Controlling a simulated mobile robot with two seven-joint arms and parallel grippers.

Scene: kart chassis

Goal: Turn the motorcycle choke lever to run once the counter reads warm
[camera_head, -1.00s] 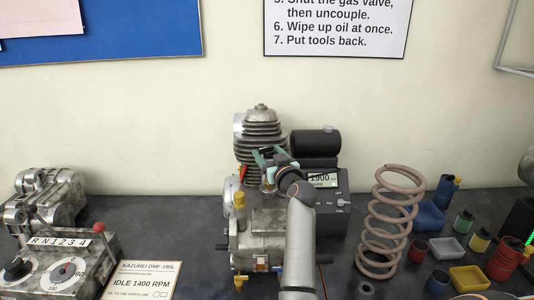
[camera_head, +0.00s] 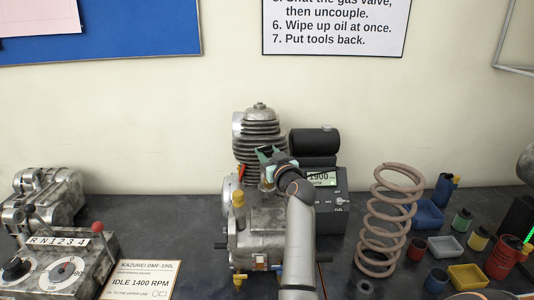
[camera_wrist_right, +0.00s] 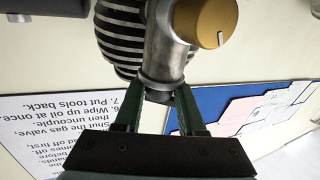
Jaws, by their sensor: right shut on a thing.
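The engine (camera_head: 262,140) with its finned cylinder stands on the bench at the middle. The counter (camera_head: 321,178) behind my right arm shows 1900 on a green display; its smaller line is too small to read. My right gripper (camera_head: 268,156), with green fingers, is at the engine's side, in front of the fins. In the right wrist view the fingers (camera_wrist_right: 156,100) close on a small dark part below a metal cylinder (camera_wrist_right: 164,50), apparently the choke lever; it is mostly hidden. A brass knob (camera_wrist_right: 206,22) sits beside it. My left gripper is not in view.
A coil spring (camera_head: 387,220) stands to the right of the counter, with several small cans and trays (camera_head: 468,276) beyond it. A gear unit with dials (camera_head: 62,265) and an idle card reading 1400 RPM (camera_head: 141,280) lie left. The wall is behind.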

